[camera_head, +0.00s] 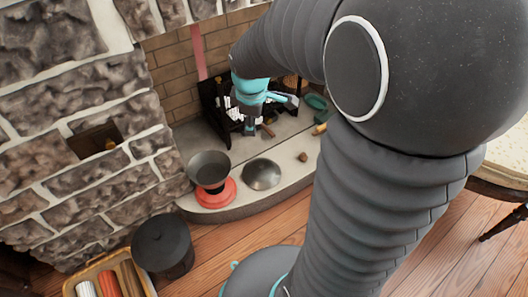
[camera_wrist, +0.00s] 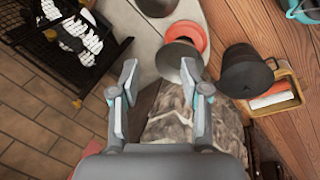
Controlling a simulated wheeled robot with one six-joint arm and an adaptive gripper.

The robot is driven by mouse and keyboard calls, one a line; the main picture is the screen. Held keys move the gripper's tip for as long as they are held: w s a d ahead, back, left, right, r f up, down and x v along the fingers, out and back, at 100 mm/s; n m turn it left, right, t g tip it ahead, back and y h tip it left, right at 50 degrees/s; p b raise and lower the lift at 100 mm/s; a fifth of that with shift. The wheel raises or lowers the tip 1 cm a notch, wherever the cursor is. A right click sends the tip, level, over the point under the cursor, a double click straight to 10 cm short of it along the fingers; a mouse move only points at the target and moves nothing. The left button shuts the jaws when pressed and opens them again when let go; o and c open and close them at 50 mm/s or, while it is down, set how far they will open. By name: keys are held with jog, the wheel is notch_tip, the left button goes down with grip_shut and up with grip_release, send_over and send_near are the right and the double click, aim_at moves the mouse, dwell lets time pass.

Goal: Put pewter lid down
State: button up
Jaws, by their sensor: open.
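The pewter lid (camera_head: 262,174) is a grey dome lying on the pale stone hearth, just right of a dark grey open vessel (camera_head: 209,165). In the wrist view, a grey rounded piece, which looks like the lid (camera_wrist: 157,6), is cut off by the top edge. The vessel stands on a round red base (camera_head: 216,194); in the wrist view it is seen from above (camera_wrist: 178,57). My gripper (camera_head: 250,128) is over the back of the hearth, by the fireplace grate and apart from the lid. In the wrist view, the fingers (camera_wrist: 158,72) are spread with nothing between them.
A black grate (camera_head: 210,103) with white logs stands in the fireplace. A black pot (camera_head: 163,244) and a yellow tray (camera_head: 96,266) are on the wooden floor in front. A small brown object (camera_head: 302,157) lies right of the lid. Stone wall (camera_head: 80,130) borders the left.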

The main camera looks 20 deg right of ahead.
jog(key=s+a+r+m+t, duration=0.1)
jog(key=s+r+m, duration=0.2)
jog(key=s, duration=0.3)
jog(key=s+a+r+m, duration=0.2)
jog(key=s+r+m, duration=0.1)
jog(key=s, duration=0.3)
jog(key=s+a+r+m+t+y, duration=0.1)
jog(key=s+a+r+m, duration=0.1)
jog(key=s+m, duration=0.3)
jog(key=shift+s+r+t, duration=0.3)
jog(key=shift+s+r, duration=0.2)
jog(key=shift+s, duration=0.3)
